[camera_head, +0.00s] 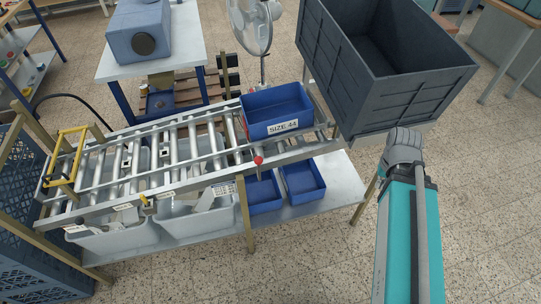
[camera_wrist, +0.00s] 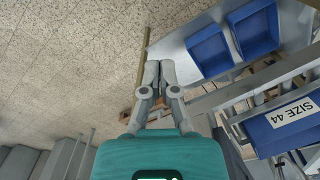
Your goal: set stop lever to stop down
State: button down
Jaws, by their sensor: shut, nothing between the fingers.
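A lever with a red ball knob (camera_head: 258,160) is on the front side rail of the roller conveyor (camera_head: 130,190), just below the blue bin labelled SIZE 44 (camera_head: 276,112). I take this to be the stop lever; its knob is level with the rail. In the wrist view the lever is not visible, but the labelled bin (camera_wrist: 285,122) shows at the right. My gripper (camera_wrist: 160,66) is shut and empty. It is apart from the lever, and in the head view my arm is to the right of the conveyor.
Two blue bins (camera_head: 303,178) stand on the lower shelf under the conveyor. A large dark crate (camera_head: 395,100) stands behind the right end. A yellow frame (camera_head: 66,157) is at the conveyor's left end. The floor (camera_head: 320,265) in front is clear.

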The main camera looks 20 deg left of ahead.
jog(key=w+a+m+y, duration=0.2)
jog(key=w+a+m, duration=0.1)
jog(key=a, duration=0.6)
jog(key=w+a+r+m+g+y, duration=0.1)
jog(key=w+a+m+y, duration=0.1)
jog(key=a+m, duration=0.4)
jog(key=w+a+r+m+g+y, duration=0.1)
jog(key=w+a+m+y, duration=0.1)
jog(key=a, duration=1.1)
jog(key=w+m, duration=0.1)
jog(key=m, duration=0.1)
jog(key=shift+w+r+m+b, duration=0.2)
jog(key=shift+w+m+b, duration=0.1)
jog(key=shift+b, duration=0.1)
jog(key=shift+f, duration=0.1)
jog(key=s+a+f+b, duration=0.3)
jog(key=a+f+b, duration=0.6)
jog(key=shift+r, duration=0.1)
